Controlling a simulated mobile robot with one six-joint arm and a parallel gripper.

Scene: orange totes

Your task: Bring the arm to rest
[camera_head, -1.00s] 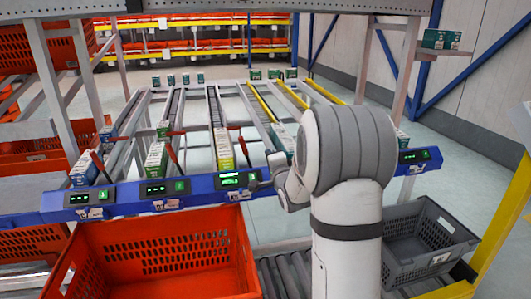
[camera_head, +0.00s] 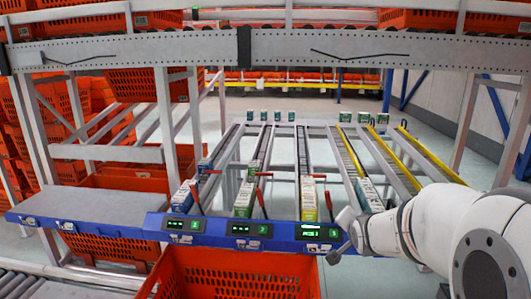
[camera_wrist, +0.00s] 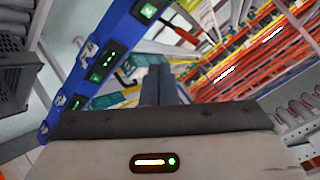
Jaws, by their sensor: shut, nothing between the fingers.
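My white and grey arm reaches in from the right edge of the head view. My gripper (camera_head: 337,254) is small there, in front of the blue rail, and partly hidden by the wrist. In the wrist view my gripper (camera_wrist: 159,75) shows its two dark fingers together, with nothing seen between them. Its tips stand clear of the blue rail in that picture, though the distance is hard to tell.
A blue rail with lit green displays (camera_head: 240,230) crosses the front of sloped lanes holding small cartons (camera_head: 309,199). An orange tote (camera_head: 225,268) stands below it. A grey shelf (camera_head: 85,212) is at left. A grey crate (camera_wrist: 14,78) shows in the wrist view.

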